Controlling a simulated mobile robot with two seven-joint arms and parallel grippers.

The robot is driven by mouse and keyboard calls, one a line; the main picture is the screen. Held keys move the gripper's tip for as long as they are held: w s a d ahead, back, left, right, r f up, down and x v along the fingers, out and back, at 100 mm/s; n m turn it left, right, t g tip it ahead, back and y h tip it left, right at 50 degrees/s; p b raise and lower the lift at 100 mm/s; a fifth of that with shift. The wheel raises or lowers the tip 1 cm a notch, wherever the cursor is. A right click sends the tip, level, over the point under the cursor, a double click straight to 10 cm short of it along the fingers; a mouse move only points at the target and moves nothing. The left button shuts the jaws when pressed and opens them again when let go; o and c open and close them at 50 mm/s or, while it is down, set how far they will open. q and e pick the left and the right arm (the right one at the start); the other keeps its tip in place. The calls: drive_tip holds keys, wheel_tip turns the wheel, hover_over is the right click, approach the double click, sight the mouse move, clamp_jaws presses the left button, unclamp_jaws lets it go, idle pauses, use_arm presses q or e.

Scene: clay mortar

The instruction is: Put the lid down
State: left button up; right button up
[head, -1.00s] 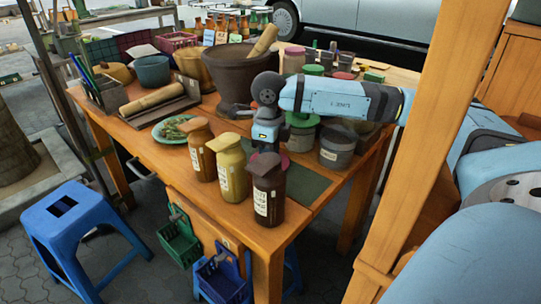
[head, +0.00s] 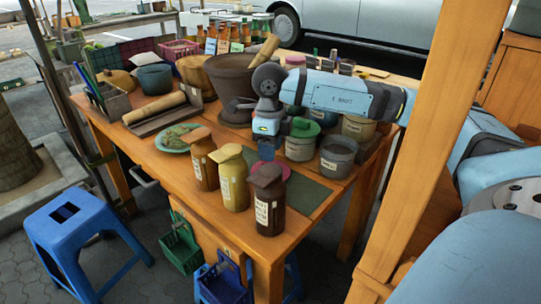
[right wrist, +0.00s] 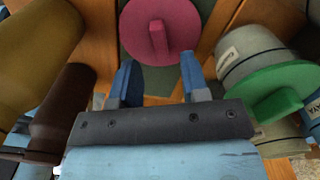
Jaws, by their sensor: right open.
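The pink lid (right wrist: 180,28) with a bar handle lies on the dark green mat (right wrist: 133,52) in the right wrist view. In the head view the lid (head: 285,171) is partly hidden behind the brown bottle. My right gripper (right wrist: 159,76) is open, with nothing between its two blue fingers, and the lid is just beyond the fingertips. In the head view my right gripper (head: 267,150) is above the mat, behind the bottles. My left gripper is not in view.
A brown bottle (head: 268,205), a yellow bottle (head: 233,180) and an orange-brown bottle (head: 203,160) stand in front of the gripper. A green-lidded jar (head: 300,148) and a grey jar (head: 338,158) stand to its right. The mat's front part (head: 308,193) is bare.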

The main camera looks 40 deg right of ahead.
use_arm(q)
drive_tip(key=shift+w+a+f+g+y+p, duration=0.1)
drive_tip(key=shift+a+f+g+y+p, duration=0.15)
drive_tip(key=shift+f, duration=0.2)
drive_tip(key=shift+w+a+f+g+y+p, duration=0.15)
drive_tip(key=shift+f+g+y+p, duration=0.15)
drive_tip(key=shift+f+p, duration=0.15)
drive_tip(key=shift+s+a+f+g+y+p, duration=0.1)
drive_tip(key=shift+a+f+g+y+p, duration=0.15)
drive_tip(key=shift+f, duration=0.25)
use_arm(e)
wheel_tip(320, 180, up, 8)
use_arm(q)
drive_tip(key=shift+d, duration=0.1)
use_arm(e)
drive_tip(key=shift+f, duration=0.1)
